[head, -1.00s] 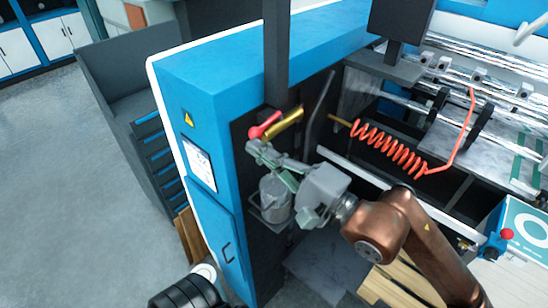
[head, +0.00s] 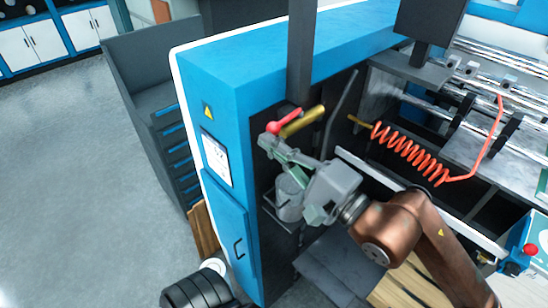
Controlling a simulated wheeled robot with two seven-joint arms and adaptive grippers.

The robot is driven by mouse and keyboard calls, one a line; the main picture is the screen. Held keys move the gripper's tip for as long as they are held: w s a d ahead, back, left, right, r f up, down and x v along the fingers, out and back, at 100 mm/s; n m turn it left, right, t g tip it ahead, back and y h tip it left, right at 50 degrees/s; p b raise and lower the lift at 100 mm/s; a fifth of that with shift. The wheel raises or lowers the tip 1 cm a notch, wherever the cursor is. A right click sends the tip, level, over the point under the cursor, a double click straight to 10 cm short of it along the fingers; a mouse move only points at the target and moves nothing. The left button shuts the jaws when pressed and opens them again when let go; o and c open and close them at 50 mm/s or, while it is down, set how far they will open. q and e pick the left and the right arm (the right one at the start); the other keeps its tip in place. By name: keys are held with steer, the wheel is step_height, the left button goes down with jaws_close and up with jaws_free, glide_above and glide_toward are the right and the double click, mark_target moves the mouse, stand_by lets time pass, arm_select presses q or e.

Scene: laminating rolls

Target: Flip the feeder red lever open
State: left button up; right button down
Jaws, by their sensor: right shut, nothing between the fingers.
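The red lever (head: 284,122) is on the dark side of the blue machine, with its rounded knob end toward the lower left. It lies alongside a brass-yellow part (head: 303,121), slanting up to the right. My right gripper (head: 267,142) is shut and empty. Its fingertips are just below the lever's knob end; I cannot tell whether they touch it. The gripper body is to the lower right of the lever.
A grey canister (head: 289,197) sits on a small bracket below my right gripper. A dark vertical post (head: 300,55) rises behind the lever. A coiled orange hose (head: 408,153) hangs to the right. Open floor (head: 80,190) lies left of the blue machine (head: 245,75).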

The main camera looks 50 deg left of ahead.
steer(key=s+d+f+b, duration=0.2)
steer(key=s+d+b, duration=0.1)
steer(key=s+d, duration=0.4)
steer(key=shift+d, duration=1.85)
steer(key=shift+w, duration=0.1)
